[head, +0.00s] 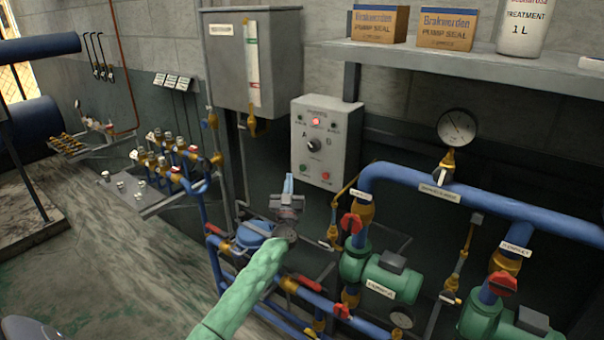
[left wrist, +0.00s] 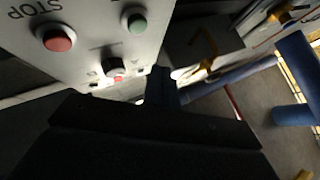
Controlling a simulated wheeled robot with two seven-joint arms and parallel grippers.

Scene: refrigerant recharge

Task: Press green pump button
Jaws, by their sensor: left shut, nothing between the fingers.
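The grey control box (head: 325,145) hangs on the wall in the middle of the head view. Its green button (head: 302,168) is at the lower left of its face, with a red button (head: 326,176) to the right. In the left wrist view, upside down, the green button (left wrist: 136,20) and the red button (left wrist: 57,38) by the word STOP show clearly. My left gripper (head: 289,180) is shut and empty, pointing up, just below and left of the box in the head view. Its blue fingertips (left wrist: 160,78) look apart from the green button. My right gripper is out of view.
A selector knob (head: 314,145) and a lit red lamp (head: 316,121) are higher on the box. Blue pipes (head: 390,177) and green pumps (head: 393,272) stand to the right. A shelf (head: 450,58) runs above.

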